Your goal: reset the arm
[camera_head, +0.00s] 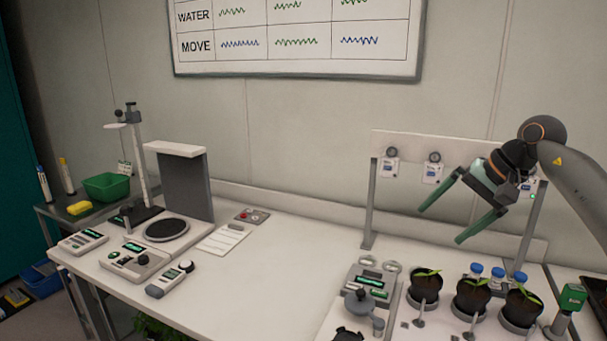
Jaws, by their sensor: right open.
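My right arm (578,178) comes in from the right edge, raised above the bench. Its right gripper (440,223) has two green fingers spread apart. The gripper is open and empty, in the air in front of a white rack panel and above the potted seedlings. It points down and to the left. My left gripper is not in the view.
A white bench (290,262) is clear in its middle. Potted seedlings (472,295) and blue-capped vials (498,274) stand at right. A balance plate (166,230), a tall stand (137,160) and handheld devices are at left. A whiteboard (300,68) hangs behind.

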